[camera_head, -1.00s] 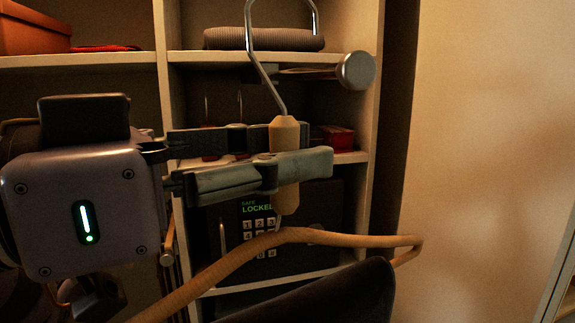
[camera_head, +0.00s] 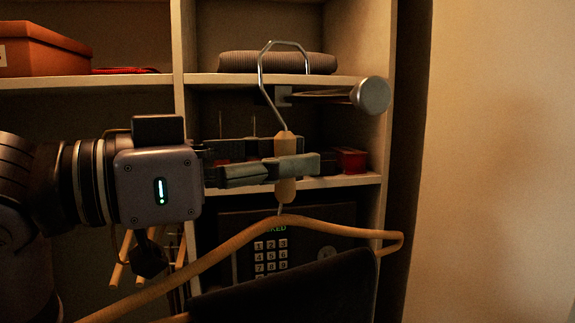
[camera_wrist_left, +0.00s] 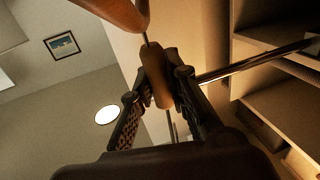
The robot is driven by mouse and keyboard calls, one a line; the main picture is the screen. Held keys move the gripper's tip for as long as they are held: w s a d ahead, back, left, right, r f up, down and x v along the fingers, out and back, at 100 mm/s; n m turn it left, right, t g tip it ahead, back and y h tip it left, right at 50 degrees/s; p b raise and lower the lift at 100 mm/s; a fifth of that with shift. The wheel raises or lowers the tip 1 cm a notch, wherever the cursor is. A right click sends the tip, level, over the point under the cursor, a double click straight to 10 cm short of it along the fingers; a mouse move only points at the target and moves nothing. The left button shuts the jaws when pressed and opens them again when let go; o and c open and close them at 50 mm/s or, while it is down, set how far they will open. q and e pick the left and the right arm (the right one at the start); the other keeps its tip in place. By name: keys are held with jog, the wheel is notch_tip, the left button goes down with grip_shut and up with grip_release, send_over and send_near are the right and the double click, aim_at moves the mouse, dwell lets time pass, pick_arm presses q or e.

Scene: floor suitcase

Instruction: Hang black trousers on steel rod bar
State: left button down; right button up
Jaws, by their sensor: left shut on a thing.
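My left gripper (camera_head: 285,163) comes in from the left and is shut on the wooden grip of the hanger's neck. The wooden hanger (camera_head: 235,240) hangs below it, with a steel hook (camera_head: 265,75) standing up above the grip. The black trousers (camera_head: 310,290) drape over the hanger's lower part and run out of the bottom edge. The steel rod bar (camera_head: 370,96) shows its round end right of the hook; its shaft runs back left beneath the upper shelf. In the left wrist view the rod (camera_wrist_left: 255,66) passes right of the gripper (camera_wrist_left: 165,85). The hook appears apart from the rod. My right gripper is not in view.
A rolled grey textile (camera_head: 275,63) lies on the upper shelf (camera_head: 215,79). A safe with a keypad (camera_head: 270,255) stands behind the hanger. A red box (camera_head: 351,160) and an orange box (camera_head: 40,50) sit on shelves. A bare wall (camera_head: 500,150) is at right.

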pick_arm(q)
jog(key=shift+w+a+p, duration=1.4)
jog(key=shift+w+p, duration=0.05)
jog(key=shift+w, duration=4.5)
jog(key=w+d+f, duration=0.2)
jog(key=d, duration=0.3)
jog(key=shift+d+f+p, duration=0.2)
jog(key=shift+f+p, duration=0.05)
jog(key=shift+p, duration=0.05)
jog(key=shift+f, duration=0.35)
jog(key=c, duration=1.6)
grip_release()
jog(key=shift+s, duration=0.1)
jog(key=shift+o, duration=0.6)
